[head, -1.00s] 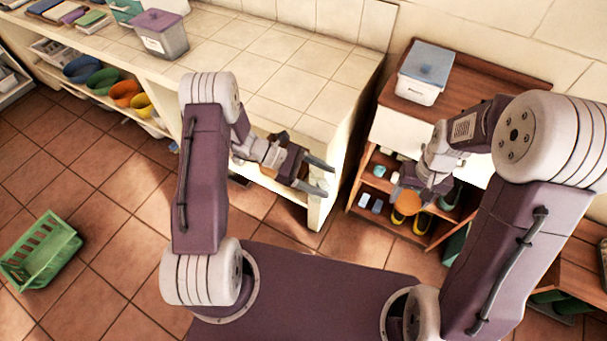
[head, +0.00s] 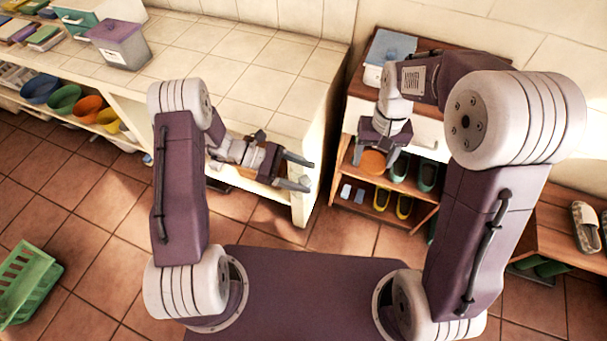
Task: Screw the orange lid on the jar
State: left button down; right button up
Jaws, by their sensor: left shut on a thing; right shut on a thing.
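My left gripper (head: 303,174) points right in front of the tiled counter's end. Its two fingers stand some way apart, shut on the jar. I can hardly make out the jar between and behind the fingers. My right gripper (head: 381,155) points down in front of the wooden shelf unit, to the right of the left gripper. It is shut on the round orange lid (head: 373,162), which shows at its fingertips. The lid and the jar are apart.
The tiled counter (head: 240,60) bears a grey box with a purple lid (head: 120,45). A shelf unit (head: 345,185) holds shoes and a blue-lidded box (head: 385,50). A green basket (head: 28,285) lies on the floor at left. Slippers (head: 585,225) rest at right.

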jog(key=w+a+r+n, duration=0.2)
jog(key=a+r, duration=0.3)
jog(key=a, duration=0.5)
jog(key=n, duration=0.3)
send_near(303, 159)
jog(key=s+r, duration=0.2)
jog(key=s, duration=0.1)
jog(key=shift+s+d, duration=0.1)
jog(key=shift+d, duration=0.05)
jog(key=shift+f, duration=2.05)
jog(key=shift+f, duration=0.85)
jog(key=shift+f, duration=0.55)
